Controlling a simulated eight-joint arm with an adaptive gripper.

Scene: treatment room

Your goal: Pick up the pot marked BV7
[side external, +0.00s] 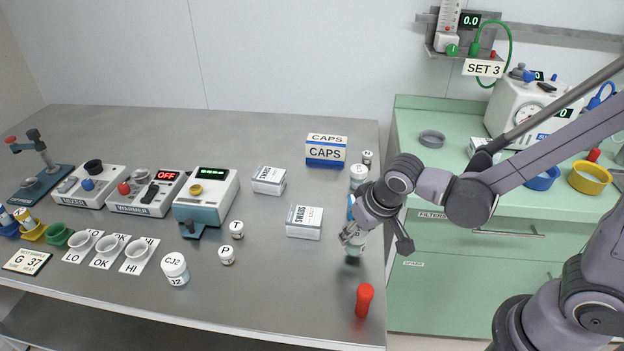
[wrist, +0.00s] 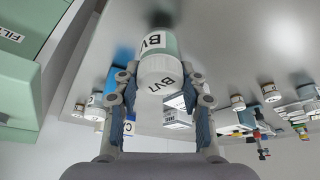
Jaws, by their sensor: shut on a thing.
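The pot marked BV7 (wrist: 158,66) is in the wrist view, between my fingers, its white lid toward the camera. Its body is pale green with a white label, on which "BV" reads. My gripper (wrist: 159,84) is shut on it, one finger on each side. In the side view my gripper (side external: 351,232) is over the right part of the steel table and partly hides the pot (side external: 356,246). A dark shadow lies under the pot, and it looks a little above the table top.
A red upright object (side external: 364,300) stands close in front. A SWABS box (side external: 304,222) is to the left; a CAPS box (side external: 326,151) and small white pots (side external: 358,176) are behind. The CJ2 pot (side external: 175,270) stands further left. The table's right edge is near.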

